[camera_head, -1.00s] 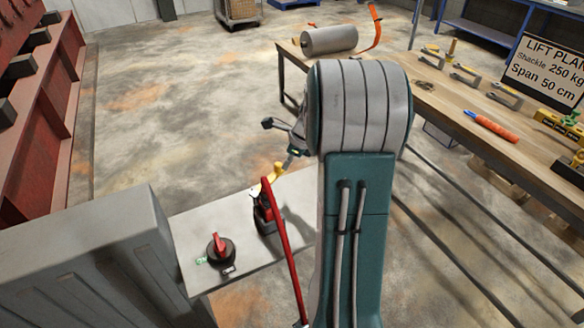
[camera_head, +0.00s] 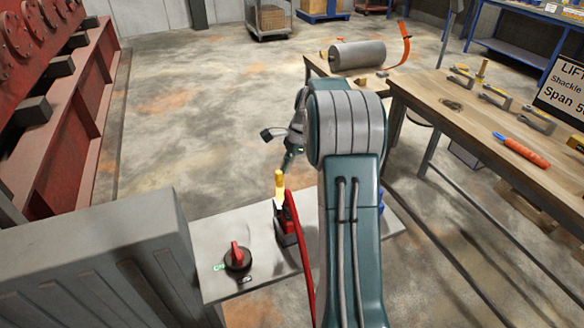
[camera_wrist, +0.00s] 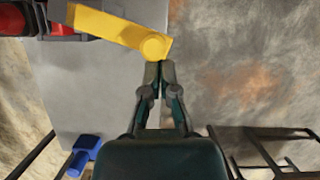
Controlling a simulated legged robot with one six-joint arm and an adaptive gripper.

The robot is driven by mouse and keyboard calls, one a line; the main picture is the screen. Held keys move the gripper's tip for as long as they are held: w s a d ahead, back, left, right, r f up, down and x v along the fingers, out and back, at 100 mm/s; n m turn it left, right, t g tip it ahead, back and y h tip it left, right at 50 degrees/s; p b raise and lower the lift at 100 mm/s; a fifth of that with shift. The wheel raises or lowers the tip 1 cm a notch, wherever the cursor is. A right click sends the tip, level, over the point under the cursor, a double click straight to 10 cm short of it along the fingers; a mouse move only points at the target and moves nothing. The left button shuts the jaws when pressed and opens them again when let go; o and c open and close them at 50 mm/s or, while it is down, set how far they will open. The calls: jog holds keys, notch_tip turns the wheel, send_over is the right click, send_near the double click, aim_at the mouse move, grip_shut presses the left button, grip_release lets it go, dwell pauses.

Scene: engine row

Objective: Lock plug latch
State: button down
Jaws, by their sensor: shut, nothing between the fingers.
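The yellow latch lever (camera_head: 280,187) stands nearly upright at the red and black plug (camera_head: 287,222) on the grey panel (camera_head: 222,285). A red cable (camera_head: 304,270) runs from the plug toward me. In the wrist view the lever (camera_wrist: 110,28) spans from the red plug (camera_wrist: 15,18) to a rounded end just beyond my fingertips. My gripper (camera_wrist: 159,66) is shut and empty, its tips at that rounded end; I cannot tell if they touch. In the head view my gripper (camera_head: 285,168) is small, just above the lever, and my arm hides part of the panel.
A red rotary switch (camera_head: 237,256) sits on the panel left of the plug. A grey ribbed cabinet (camera_head: 95,260) stands at left. A wooden bench (camera_head: 440,115) with tools is at right. A blue part (camera_wrist: 85,150) shows at lower left in the wrist view. Open floor lies beyond the panel.

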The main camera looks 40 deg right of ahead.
jog(key=shift+w+a+n, duration=0.25)
jog(key=shift+n, duration=0.15)
jog(key=shift+d, duration=0.1)
dwell(0.4)
